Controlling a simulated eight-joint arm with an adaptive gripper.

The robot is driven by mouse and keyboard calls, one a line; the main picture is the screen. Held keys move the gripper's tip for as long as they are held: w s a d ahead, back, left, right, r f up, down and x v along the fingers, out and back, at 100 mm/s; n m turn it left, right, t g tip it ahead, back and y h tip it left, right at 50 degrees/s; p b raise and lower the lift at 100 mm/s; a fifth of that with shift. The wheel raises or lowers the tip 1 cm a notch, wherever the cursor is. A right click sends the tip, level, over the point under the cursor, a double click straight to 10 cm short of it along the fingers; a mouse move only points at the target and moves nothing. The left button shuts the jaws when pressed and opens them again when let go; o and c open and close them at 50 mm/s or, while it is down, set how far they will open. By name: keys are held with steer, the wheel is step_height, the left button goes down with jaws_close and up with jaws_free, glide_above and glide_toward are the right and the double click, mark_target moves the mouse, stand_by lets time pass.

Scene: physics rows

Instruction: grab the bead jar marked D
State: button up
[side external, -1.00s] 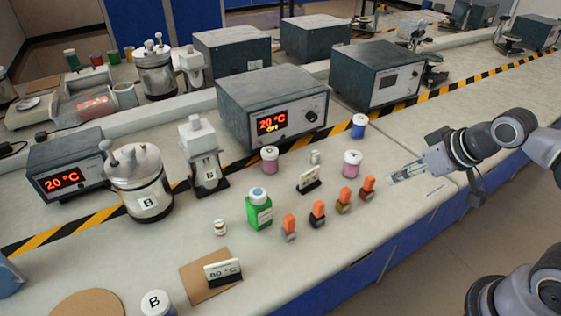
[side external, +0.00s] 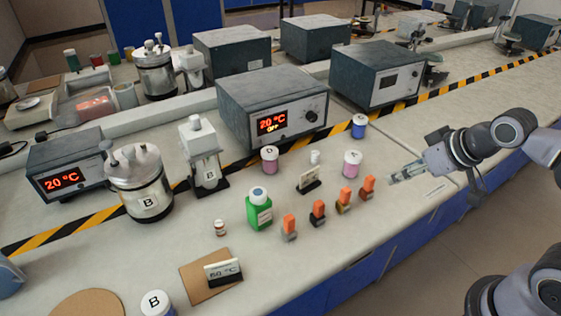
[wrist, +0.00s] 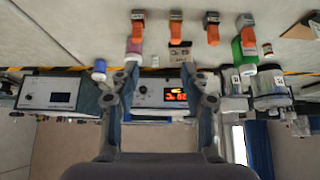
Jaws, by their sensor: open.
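Two jars with pink contents and white lids stand mid-bench in the side view: a left pink jar (side external: 270,160) in front of the heater box, and a right pink jar (side external: 352,164). Each lid carries a dark letter. The left one looks like D, but it is too small to be sure; the right one is not readable. The right jar also appears partly behind a finger in the wrist view (wrist: 135,50). My gripper (side external: 394,175) is open and empty, right of both jars and apart from them. Its spread fingers show in the wrist view (wrist: 160,70).
A blue jar (side external: 358,127) stands behind the right pink jar. Several orange-topped pieces (side external: 318,213) line the front. A small sign (side external: 309,180) and a green bottle (side external: 259,209) stand nearby. Another jar marked B (side external: 156,302) is front left. The bench right of my gripper is clear.

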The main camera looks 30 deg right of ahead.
steer(key=o, duration=0.6)
steer(key=shift+c, duration=0.2)
steer(key=w+a+r+m+g, duration=0.2)
steer(key=w+r+m, duration=0.2)
steer(key=w+r, duration=0.5)
steer(key=m+g, duration=0.5)
steer(key=m, duration=0.7)
glide_above(269, 160)
steer(key=w+d, duration=0.1)
steer(key=w, duration=0.1)
step_height(269, 160, down, 14)
steer(key=shift+s+d+f, duration=0.15)
steer(key=shift+f, duration=5.85)
